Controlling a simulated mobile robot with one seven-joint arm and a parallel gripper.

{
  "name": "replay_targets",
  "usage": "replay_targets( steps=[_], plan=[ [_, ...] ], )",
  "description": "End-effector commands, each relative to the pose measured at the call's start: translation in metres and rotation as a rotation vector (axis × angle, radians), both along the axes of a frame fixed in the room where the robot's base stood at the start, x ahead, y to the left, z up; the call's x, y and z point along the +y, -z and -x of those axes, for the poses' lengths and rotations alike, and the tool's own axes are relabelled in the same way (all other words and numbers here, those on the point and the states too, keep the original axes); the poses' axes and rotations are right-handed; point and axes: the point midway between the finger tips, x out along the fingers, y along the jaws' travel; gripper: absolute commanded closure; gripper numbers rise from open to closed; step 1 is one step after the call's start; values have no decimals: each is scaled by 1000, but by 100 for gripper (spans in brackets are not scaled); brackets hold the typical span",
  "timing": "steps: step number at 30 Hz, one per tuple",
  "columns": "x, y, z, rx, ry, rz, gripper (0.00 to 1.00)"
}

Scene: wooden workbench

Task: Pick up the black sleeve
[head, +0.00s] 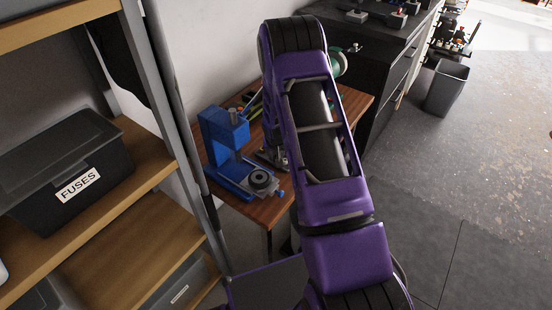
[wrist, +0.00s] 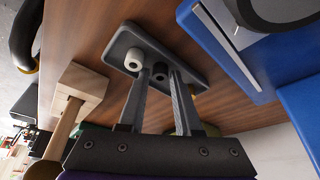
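The black sleeve (wrist: 160,73) shows in the wrist view as a small dark ring on a grey tray (wrist: 122,42) with rounded corners. A white ring (wrist: 134,60) stands just left of it on the same tray. My gripper (wrist: 160,80) reaches over the tray with its two fingers apart, one on each side of the sleeve. I cannot see clear contact between the fingertips and the sleeve. The fingers partly hide the tray's near part. In the head view my purple arm covers the sleeve and most of the gripper.
A blue press (head: 228,150) stands on the wooden bench (head: 355,102), close right of the tray in the wrist view. A wooden mallet-like tool (wrist: 72,100) lies to the left there. Shelving with a FUSES bin (head: 75,165) stands left of the bench, dark drawers (head: 385,75) behind.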

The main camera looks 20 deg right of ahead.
Motion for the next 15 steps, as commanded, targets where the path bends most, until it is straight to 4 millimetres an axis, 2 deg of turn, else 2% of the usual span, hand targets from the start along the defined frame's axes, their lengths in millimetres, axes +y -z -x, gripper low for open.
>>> replay_targets(
  steps=[7,8,12,13,15],
  plan=[
    [0,2,-1,-1,0,0,68],
    [0,2,-1,-1,0,0,71],
    [0,2,-1,-1,1,0,96],
    [0,2,-1,-1,1,0,100],
    [0,2,-1,-1,1,0,100]
  ],
)
